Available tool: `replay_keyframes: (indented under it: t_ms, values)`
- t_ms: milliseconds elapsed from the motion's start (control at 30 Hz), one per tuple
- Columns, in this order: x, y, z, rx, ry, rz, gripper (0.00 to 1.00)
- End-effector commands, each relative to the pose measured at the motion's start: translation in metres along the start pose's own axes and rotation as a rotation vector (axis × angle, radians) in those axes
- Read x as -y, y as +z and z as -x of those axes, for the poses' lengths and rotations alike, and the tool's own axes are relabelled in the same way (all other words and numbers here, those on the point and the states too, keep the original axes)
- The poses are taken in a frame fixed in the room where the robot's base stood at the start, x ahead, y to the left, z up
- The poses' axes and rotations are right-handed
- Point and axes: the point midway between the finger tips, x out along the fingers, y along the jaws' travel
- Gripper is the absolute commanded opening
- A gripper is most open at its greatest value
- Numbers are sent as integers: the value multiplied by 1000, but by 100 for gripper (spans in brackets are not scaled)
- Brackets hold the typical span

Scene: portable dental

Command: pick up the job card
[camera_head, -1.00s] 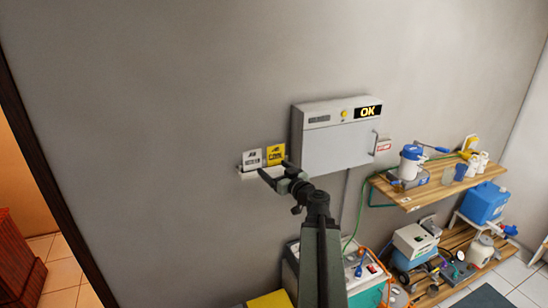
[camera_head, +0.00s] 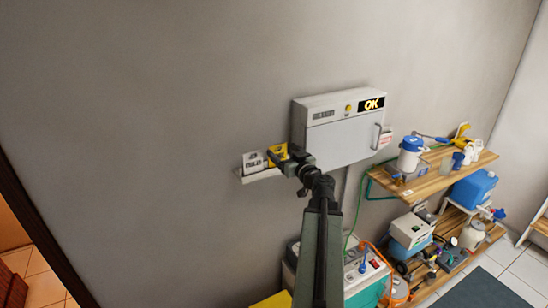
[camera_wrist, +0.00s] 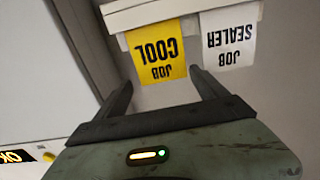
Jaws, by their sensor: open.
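Two job cards stand side by side on a small white wall ledge (camera_head: 262,176). The yellow card (camera_wrist: 158,50) reads "JOB COOL" and the white card (camera_wrist: 229,40) reads "JOB SEALER"; both appear upside down in the wrist view. In the head view the yellow card (camera_head: 278,151) is partly hidden by my gripper (camera_head: 287,161), and the white card (camera_head: 254,162) is to its left. In the wrist view my gripper (camera_wrist: 164,90) is open and empty. Its fingers point toward the yellow card, with the card ahead, roughly between them.
A white wall cabinet (camera_head: 338,145) with an "OK" display (camera_head: 373,103) is close to the right of the cards. Wooden shelves (camera_head: 435,176) with bottles and equipment stand farther right. The wall left of the ledge is bare.

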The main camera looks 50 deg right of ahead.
Motion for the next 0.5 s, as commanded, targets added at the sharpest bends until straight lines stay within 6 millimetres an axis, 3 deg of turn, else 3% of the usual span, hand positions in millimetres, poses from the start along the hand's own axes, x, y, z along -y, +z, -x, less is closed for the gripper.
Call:
replay_keyframes:
  t_ms: [100, 267, 500]
  values:
    - [2, 0, -16, 0, -4, 0, 82]
    - [4, 0, -23, 0, -5, 0, 82]
    - [5, 0, -64, 0, -7, 0, 82]
